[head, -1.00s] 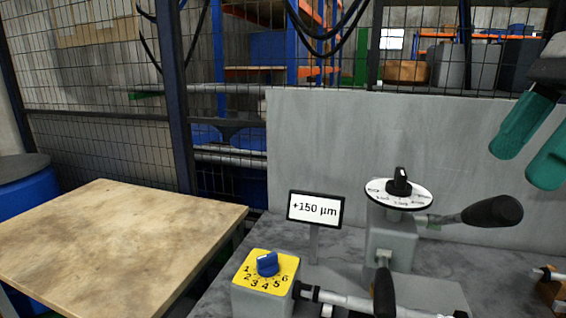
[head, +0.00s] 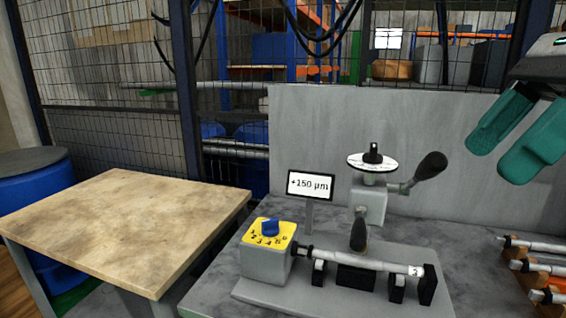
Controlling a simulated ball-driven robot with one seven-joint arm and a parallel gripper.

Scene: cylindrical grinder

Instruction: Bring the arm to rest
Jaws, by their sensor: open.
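My gripper (head: 502,132) is at the upper right of the head view, in front of the grey back panel. Its two green fingers point down and to the left, apart, with nothing between them. Below and left of it stands the grinder (head: 345,278), with a yellow-topped dial box (head: 268,255) with a blue knob and a shaft (head: 365,262) marked 3 lying across its supports. The gripper is well clear of all of these.
A display reading +150 µm (head: 310,185) and a white dial with a black knob (head: 372,160) stand behind the shaft. Several more shafts (head: 540,265) lie at the right edge. A bare wooden table (head: 120,220) is at left, beside a blue barrel (head: 35,195).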

